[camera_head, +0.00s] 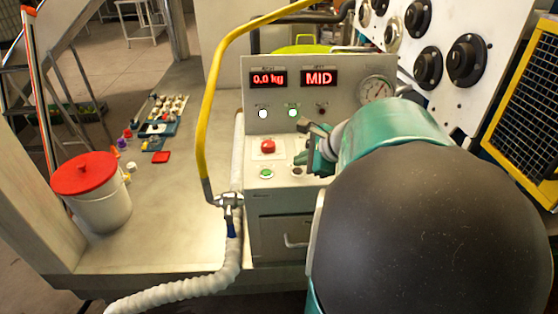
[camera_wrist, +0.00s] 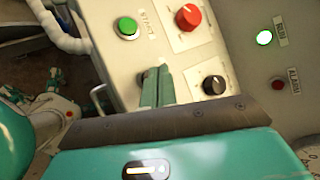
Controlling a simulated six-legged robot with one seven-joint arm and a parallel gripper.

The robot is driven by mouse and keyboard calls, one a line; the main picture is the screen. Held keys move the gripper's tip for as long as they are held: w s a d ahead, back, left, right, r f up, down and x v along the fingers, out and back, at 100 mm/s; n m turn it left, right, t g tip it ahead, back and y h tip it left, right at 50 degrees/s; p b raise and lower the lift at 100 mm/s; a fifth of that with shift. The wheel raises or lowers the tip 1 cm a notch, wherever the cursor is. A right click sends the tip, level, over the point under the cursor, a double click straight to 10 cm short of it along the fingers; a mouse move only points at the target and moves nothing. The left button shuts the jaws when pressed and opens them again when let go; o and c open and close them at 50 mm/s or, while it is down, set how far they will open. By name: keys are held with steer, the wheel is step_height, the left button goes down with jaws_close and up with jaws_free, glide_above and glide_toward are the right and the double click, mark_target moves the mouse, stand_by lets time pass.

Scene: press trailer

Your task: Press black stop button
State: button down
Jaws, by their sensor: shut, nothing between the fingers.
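The black stop button (camera_head: 297,171) is on the lower front of the grey control panel (camera_head: 283,190), right of a green button (camera_head: 266,174). My gripper (camera_head: 314,164) is at the panel, just right of the black button. In the wrist view my gripper (camera_wrist: 158,74) is shut and empty, its fingers pointing at the panel and covering most of the black button; only a dark edge shows beside the tips. I cannot tell whether the tips touch it. The green button (camera_wrist: 127,27) is clear of the fingers.
A red knob (camera_wrist: 188,17) and a black knob (camera_wrist: 214,85) flank the fingers. A green lamp (camera_wrist: 264,37) is lit.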

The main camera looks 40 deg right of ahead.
mark_target(301, 172)
steer(key=shift+f, duration=0.15)
stand_by(0.5)
steer(key=shift+f, duration=0.3)
steer(key=shift+f, duration=0.4)
stand_by(0.6)
steer(key=shift+r, duration=0.85)
steer(key=shift+r, duration=2.5)
